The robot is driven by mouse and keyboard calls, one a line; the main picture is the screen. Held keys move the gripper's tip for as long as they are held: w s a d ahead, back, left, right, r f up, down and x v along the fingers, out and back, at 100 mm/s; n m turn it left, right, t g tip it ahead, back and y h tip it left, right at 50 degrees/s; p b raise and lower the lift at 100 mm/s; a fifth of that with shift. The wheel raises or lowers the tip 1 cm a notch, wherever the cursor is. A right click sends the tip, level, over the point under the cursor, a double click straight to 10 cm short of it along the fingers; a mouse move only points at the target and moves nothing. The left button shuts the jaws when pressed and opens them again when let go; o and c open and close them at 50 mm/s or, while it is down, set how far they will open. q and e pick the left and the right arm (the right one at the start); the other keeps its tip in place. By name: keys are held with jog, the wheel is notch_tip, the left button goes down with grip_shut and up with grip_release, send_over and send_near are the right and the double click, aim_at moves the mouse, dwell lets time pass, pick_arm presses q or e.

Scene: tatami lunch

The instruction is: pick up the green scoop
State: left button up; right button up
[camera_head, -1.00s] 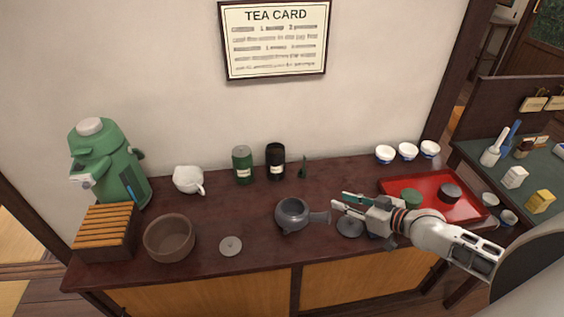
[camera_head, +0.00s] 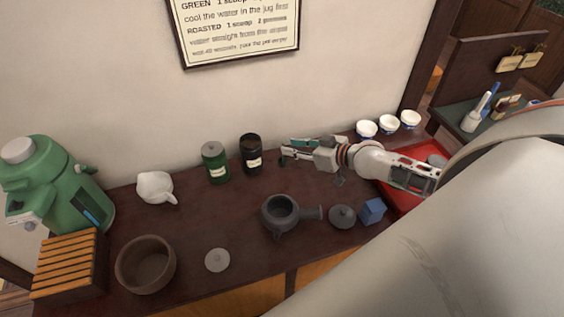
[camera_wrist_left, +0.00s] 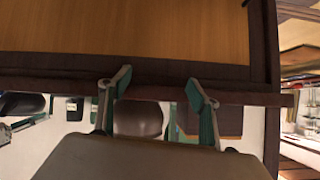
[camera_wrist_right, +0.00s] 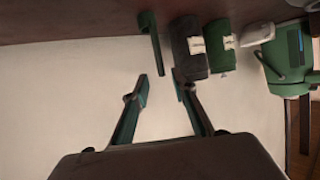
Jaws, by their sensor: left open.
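The green scoop (camera_wrist_right: 150,42) shows in the right wrist view as a thin dark green upright piece beside the black canister (camera_wrist_right: 188,48). The black canister (camera_head: 251,154) stands close to the left of the gripper in the head view. My left gripper (camera_wrist_left: 158,82) is open and empty, low in front of the counter.
A green canister (camera_head: 215,163), white jug (camera_head: 156,187) and green dispenser (camera_head: 62,185) stand left. A dark teapot (camera_head: 281,214), its lid (camera_head: 342,216) and a blue block (camera_head: 372,211) are in front. White cups (camera_head: 389,124) stand back right by a red tray (camera_head: 400,200).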

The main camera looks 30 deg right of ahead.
aim_at(283, 164)
jog(key=x, duration=0.4)
jog(key=shift+a+f, duration=0.2)
jog(key=shift+f, duration=0.2)
grip_shut()
jog(key=shift+r, duration=0.15)
